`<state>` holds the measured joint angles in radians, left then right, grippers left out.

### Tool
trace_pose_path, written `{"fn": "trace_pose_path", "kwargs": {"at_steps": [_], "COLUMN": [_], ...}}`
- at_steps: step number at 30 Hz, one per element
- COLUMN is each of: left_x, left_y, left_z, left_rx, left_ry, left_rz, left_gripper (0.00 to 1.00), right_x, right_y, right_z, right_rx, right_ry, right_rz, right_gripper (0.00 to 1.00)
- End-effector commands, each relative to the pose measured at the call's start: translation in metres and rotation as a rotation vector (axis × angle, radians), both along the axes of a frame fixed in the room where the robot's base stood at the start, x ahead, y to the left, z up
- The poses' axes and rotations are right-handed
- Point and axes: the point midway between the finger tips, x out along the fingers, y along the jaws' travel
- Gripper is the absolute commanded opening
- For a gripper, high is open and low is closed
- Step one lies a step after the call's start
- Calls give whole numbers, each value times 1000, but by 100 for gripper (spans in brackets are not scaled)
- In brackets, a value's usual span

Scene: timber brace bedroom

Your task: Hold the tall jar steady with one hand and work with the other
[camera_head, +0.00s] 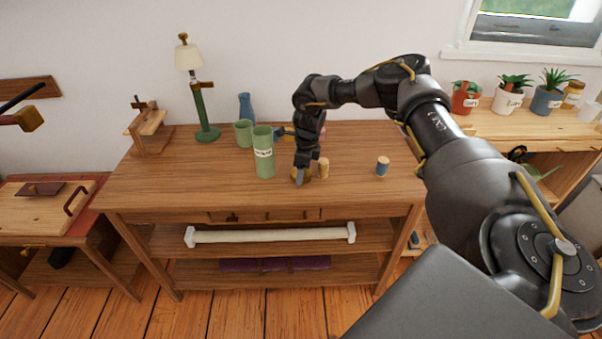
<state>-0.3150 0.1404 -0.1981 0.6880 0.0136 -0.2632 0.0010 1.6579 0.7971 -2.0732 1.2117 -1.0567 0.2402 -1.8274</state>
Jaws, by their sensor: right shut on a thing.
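The tall jar (264,158) is a green cylinder with a white label. It stands upright on the wooden table (200,178), left of my right gripper. My right gripper (301,178) reaches down to the tabletop and is shut on a small yellow-brown object (308,173), mostly hidden by the fingers. A gap shows between this gripper and the tall jar. My left gripper is not in view.
A small tan cork-topped jar (323,167) stands just right of my right gripper, and a blue one (382,166) farther right. A shorter green cup (243,133), blue vase (246,107) and green lamp (203,110) stand behind. The table's front left is clear.

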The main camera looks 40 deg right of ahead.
Motion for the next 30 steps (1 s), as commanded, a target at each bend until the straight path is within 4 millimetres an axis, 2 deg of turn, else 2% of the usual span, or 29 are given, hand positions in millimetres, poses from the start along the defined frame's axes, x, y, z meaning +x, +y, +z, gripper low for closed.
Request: {"fn": "trace_pose_path", "kwargs": {"at_steps": [7, 12, 21, 30], "left_x": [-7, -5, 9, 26], "left_y": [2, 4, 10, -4], "left_z": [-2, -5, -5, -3], "left_rx": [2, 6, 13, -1], "left_ry": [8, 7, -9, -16], "left_rz": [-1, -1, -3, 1], "left_gripper": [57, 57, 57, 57], "right_x": [1, 1, -47, -99], "right_y": [0, 0, 27, 58], "right_z": [9, 31, 95, 118], "right_rx": [1, 1, 2, 1], "right_ry": [-2, -4, -5, -2], "right_rz": [0, 0, 6, 4], "right_gripper": [35, 35, 35, 35]}}
